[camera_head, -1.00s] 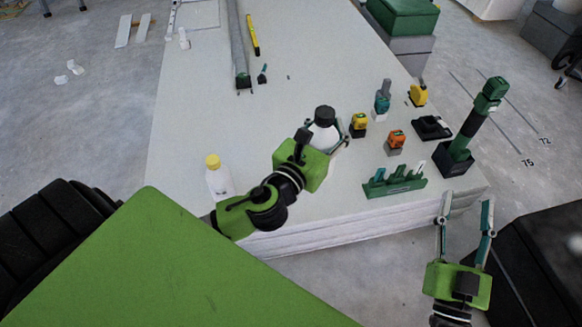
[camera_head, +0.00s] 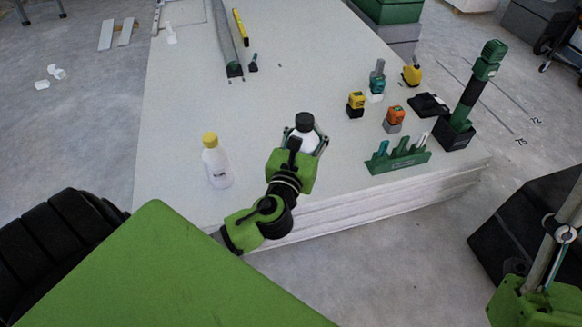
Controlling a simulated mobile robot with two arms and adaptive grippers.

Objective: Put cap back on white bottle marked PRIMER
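A white bottle (camera_head: 301,142) with a black cap (camera_head: 304,121) on top is between the fingers of my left gripper (camera_head: 307,141), which is closed around its body. The bottle is near the front of the board stack, roughly upright; the gripper hides its lower part, so I cannot tell whether it touches the surface. A second, clear-white bottle (camera_head: 217,166) with a yellow cap (camera_head: 210,139) stands to the left. I cannot read a PRIMER label on either bottle. My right gripper (camera_head: 562,235) is at the right edge, partly out of frame, away from both bottles.
The pale board stack (camera_head: 300,40) carries a green holder (camera_head: 398,157), yellow (camera_head: 356,103) and orange (camera_head: 395,117) tools, a dark tray (camera_head: 429,105) and a tall green-black tool (camera_head: 472,95). The surface between the bottles and the back is largely clear.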

